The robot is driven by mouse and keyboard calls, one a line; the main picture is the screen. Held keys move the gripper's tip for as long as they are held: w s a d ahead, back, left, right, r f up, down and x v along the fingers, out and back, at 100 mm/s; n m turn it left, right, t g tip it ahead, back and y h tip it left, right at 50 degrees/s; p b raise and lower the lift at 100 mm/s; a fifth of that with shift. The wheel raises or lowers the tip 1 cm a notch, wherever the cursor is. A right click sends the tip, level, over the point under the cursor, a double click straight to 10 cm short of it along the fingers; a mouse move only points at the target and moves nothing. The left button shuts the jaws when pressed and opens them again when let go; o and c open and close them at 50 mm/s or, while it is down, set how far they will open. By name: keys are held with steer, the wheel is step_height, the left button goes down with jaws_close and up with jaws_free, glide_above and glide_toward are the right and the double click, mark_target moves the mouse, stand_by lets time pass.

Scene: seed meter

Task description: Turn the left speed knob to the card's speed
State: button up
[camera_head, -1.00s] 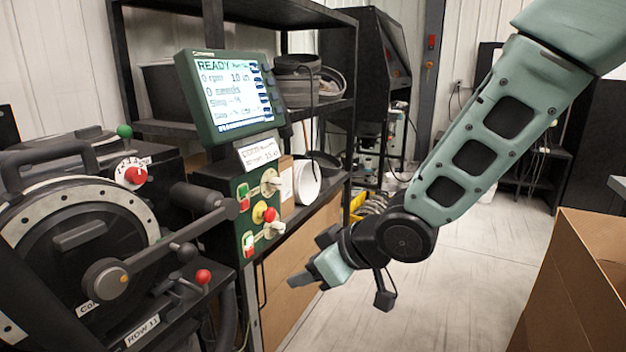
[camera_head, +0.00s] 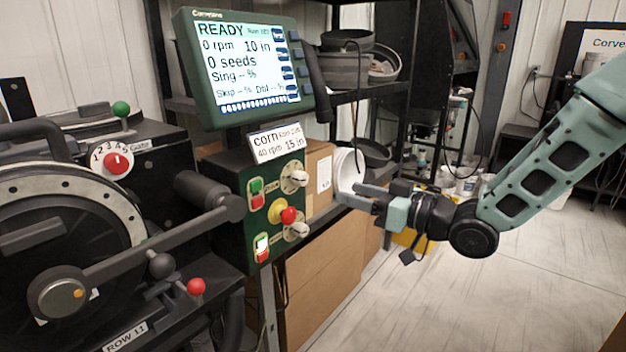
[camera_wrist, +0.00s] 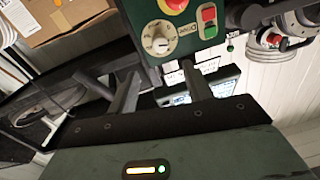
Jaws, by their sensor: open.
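The green control panel (camera_head: 258,215) carries two pale knobs, an upper one (camera_head: 295,179) and a lower one (camera_head: 297,230), one above the other. I cannot tell which is the left speed knob. The card (camera_head: 277,144) above them reads corn, 40 rpm, 15 in. The screen (camera_head: 250,68) reads READY, 0 rpm, 10 in, 0 seeds. My gripper (camera_head: 355,195) is open and empty, right of the panel and apart from it. In the wrist view, upside down, the upper knob (camera_wrist: 158,39) lies beyond my fingertips (camera_wrist: 160,72).
Green and red buttons (camera_head: 256,193) and a red stop knob (camera_head: 289,215) sit beside the pale knobs. A large crank machine (camera_head: 75,225) with a red dial stands at left. A cardboard box (camera_head: 319,180) and white bucket (camera_head: 348,169) sit on the shelf behind. Floor is clear at right.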

mark_target(305, 180)
steer(key=p+x, duration=0.1)
steer(key=x, duration=1)
steer(key=c, duration=1)
